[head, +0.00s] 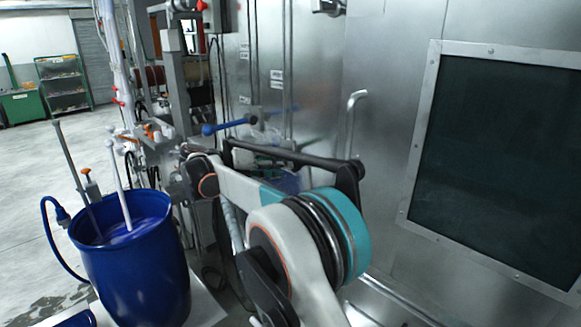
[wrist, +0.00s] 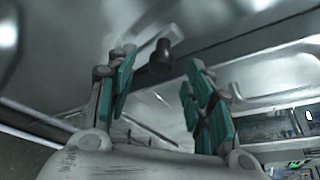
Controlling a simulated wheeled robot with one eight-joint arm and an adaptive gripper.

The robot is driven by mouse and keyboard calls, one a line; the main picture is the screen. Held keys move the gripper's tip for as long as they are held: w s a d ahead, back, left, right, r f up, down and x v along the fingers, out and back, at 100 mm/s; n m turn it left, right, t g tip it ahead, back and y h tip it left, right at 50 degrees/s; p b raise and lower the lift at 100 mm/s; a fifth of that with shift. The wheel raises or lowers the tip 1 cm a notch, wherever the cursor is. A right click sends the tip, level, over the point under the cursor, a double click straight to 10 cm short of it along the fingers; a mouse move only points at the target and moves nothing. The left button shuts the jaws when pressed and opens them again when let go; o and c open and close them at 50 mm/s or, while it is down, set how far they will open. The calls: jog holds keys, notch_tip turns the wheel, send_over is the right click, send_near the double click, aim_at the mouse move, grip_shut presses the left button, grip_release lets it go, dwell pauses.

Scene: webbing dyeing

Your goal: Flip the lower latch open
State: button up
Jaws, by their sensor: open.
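My gripper (wrist: 158,92) is open in the wrist view, with teal pads on its two fingers and nothing held between them. A dark, short cylindrical knob (wrist: 160,57) shows beyond the fingertips, between them in the picture. It may be part of the lower latch, but I cannot tell. It looks apart from both fingers. In the head view, a bent metal handle (head: 352,112) stands on the steel machine front (head: 310,105). My arm covers the area below it, and I cannot make out the lower latch or my gripper there.
A blue barrel (head: 135,275) with rods in it stands at the left. A blue-handled lever (head: 226,126) lies behind my arm. A dark framed window (head: 500,155) fills the right of the steel wall. The floor (head: 30,170) at far left is open.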

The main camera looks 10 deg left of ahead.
jog(key=v, duration=0.6)
